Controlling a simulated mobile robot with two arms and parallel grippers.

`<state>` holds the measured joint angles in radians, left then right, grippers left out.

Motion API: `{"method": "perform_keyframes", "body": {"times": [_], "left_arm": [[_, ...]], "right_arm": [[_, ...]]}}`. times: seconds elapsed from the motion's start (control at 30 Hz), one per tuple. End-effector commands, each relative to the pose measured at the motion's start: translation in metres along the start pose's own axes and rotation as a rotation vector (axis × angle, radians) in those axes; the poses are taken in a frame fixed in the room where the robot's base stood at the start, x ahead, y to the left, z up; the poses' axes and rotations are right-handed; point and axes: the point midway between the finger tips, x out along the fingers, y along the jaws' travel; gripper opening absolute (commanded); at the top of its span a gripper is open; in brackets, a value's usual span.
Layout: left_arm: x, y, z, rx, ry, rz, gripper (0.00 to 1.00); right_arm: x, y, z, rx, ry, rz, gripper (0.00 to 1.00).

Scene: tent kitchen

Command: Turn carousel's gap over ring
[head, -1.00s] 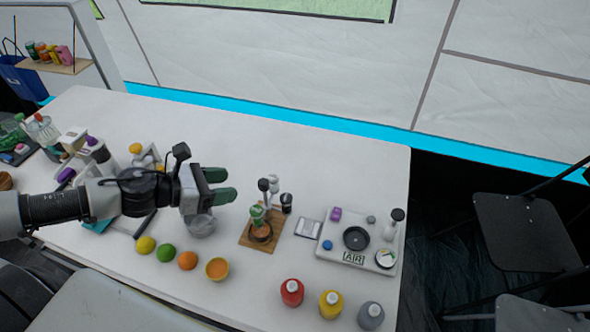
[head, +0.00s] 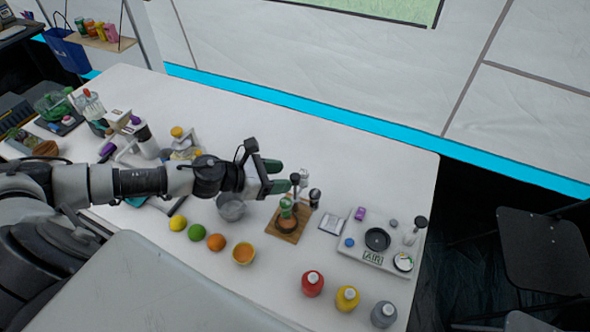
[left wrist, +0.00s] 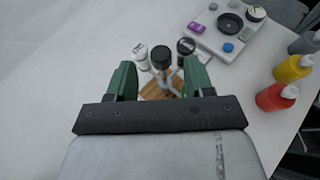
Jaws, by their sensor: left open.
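The carousel (head: 300,188) stands on a small wooden board (head: 290,236). It carries several small dark- and white-topped containers and a green piece (head: 286,207). A dark ring (head: 286,225) sits on the board below the green piece. My left gripper (head: 279,176) is open and empty, just left of the carousel's top. In the left wrist view its green fingers (left wrist: 160,66) stand either side of a black-topped part (left wrist: 161,56), with a white container and another dark-topped one beyond. The carousel's gap cannot be made out. My right gripper is not in view.
A metal bowl (head: 231,208) stands below my left forearm. A lemon, lime, orange and orange-filled bowl (head: 244,253) line the front. Red, yellow and grey bottles (head: 347,298) stand front right. A white station (head: 385,243) is right of the board.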

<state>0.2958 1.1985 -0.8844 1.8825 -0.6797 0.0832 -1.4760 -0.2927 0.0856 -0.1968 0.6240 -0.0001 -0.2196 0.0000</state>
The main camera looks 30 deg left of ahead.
Motion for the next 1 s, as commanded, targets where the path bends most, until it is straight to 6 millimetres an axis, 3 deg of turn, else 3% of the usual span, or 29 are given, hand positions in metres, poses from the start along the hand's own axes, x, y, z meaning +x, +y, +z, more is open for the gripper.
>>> {"method": "perform_keyframes", "body": {"times": [0.1, 0.3, 0.67, 1.0], "left_arm": [[0.02, -0.001, 0.006, 0.002, -0.003, -0.002, 0.52], [0.041, -0.001, 0.002, 0.0, -0.002, -0.001, 0.52], [0.046, -0.001, 0.0, 0.001, 0.0, -0.001, 0.52], [0.045, -0.001, 0.0, 0.0, 0.0, -0.001, 0.04]], "right_arm": [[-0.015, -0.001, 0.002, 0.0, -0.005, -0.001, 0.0], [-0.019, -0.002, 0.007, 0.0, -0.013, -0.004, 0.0], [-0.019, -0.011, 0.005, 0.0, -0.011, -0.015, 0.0], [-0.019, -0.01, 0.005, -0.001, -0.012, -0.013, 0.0]]}}
